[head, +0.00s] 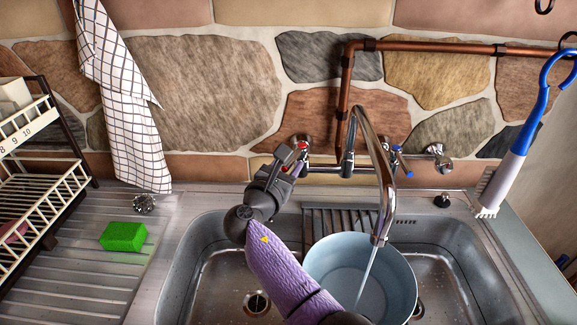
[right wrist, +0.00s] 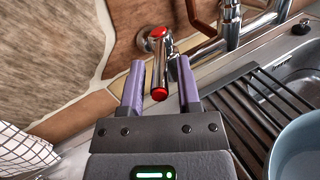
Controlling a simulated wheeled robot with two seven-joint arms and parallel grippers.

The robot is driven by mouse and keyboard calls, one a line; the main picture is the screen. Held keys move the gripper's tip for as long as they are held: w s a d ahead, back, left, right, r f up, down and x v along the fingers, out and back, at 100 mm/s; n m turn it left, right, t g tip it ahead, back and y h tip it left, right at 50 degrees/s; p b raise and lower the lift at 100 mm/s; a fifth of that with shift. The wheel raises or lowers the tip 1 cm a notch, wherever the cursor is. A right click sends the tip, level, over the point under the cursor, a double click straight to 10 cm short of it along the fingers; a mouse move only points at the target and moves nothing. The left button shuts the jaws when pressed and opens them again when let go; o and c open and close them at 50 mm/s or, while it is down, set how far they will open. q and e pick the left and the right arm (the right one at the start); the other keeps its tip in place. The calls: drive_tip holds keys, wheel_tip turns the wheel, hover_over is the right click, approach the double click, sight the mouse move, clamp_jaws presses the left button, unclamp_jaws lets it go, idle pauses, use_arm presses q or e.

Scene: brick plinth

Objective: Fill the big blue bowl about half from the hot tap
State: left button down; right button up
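A thin stream of water (head: 366,275) runs from the spout into the bowl. The water level inside is hard to make out. The hot tap's lever, with red ends, (right wrist: 160,70) shows in the right wrist view. My right gripper (right wrist: 160,88) is open, with one purple finger on each side of the lever and gaps between. In the head view the right gripper (head: 292,158) is at the hot tap, left of the spout. My left gripper is out of view.
The blue-marked cold tap (head: 402,162) is right of the spout. A green sponge (head: 123,236) and a sink plug (head: 144,204) lie on the left drainer beside a dish rack (head: 45,165). A brush (head: 505,165) hangs at right; a checked towel (head: 122,100) hangs at left.

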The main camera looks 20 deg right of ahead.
drive_tip(key=shift+o, duration=0.4)
drive_tip(key=p+v, duration=0.1)
drive_tip(key=v, duration=0.9)
idle(0.4)
idle(1.4)
idle(0.3)
idle(1.1)
idle(1.3)
